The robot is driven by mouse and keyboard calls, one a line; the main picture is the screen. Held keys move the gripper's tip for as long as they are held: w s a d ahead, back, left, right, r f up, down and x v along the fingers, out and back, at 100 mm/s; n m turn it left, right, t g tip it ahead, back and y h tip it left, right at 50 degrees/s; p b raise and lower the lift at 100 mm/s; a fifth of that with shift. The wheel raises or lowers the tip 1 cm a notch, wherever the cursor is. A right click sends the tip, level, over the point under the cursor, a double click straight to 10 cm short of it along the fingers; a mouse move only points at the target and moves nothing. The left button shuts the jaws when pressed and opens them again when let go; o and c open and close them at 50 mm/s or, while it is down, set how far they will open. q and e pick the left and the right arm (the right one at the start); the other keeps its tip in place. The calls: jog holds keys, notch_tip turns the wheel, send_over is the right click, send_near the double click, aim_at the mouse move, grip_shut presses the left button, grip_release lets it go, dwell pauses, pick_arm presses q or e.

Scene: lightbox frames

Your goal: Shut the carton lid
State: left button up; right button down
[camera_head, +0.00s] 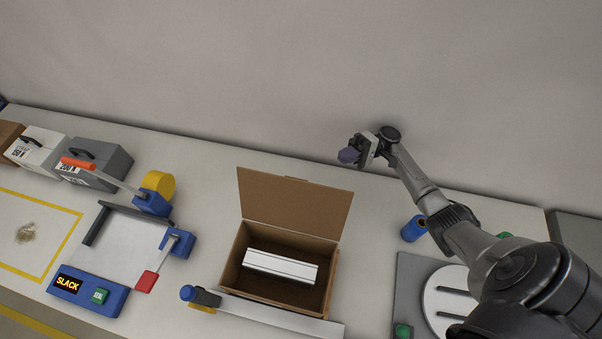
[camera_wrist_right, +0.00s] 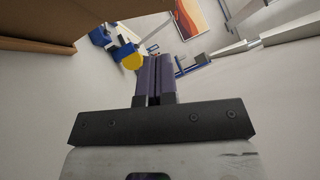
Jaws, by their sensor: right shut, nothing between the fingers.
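A brown cardboard carton (camera_head: 229,275) stands on the table in the head view. Its lid (camera_head: 294,204) is open and stands up along the back edge, leaning away. A white ribbed block (camera_head: 281,266) lies inside the carton. My right gripper (camera_head: 349,156) is behind and to the right of the lid, apart from it, near the wall. In the right wrist view its two purple fingers (camera_wrist_right: 155,80) are together with nothing between them. Brown cardboard (camera_wrist_right: 40,35), seemingly the lid, shows at the upper left there. My left gripper is in neither view.
A blue-based device with a SLACK display (camera_head: 68,283) stands left of the carton. A long flat bar (camera_head: 270,312) with a blue knob lies in front. A blue cylinder (camera_head: 413,229) and a grey plate with a round disc (camera_head: 450,294) are at right. Boxes (camera_head: 92,163) stand back left.

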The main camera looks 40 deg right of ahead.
jog(key=a+r+p, duration=0.3)
jog(key=a+p, duration=0.4)
jog(key=a, duration=0.5)
jog(key=shift+w+a+r, duration=0.15)
jog(key=shift+a+r, duration=0.05)
jog(key=shift+r, duration=0.05)
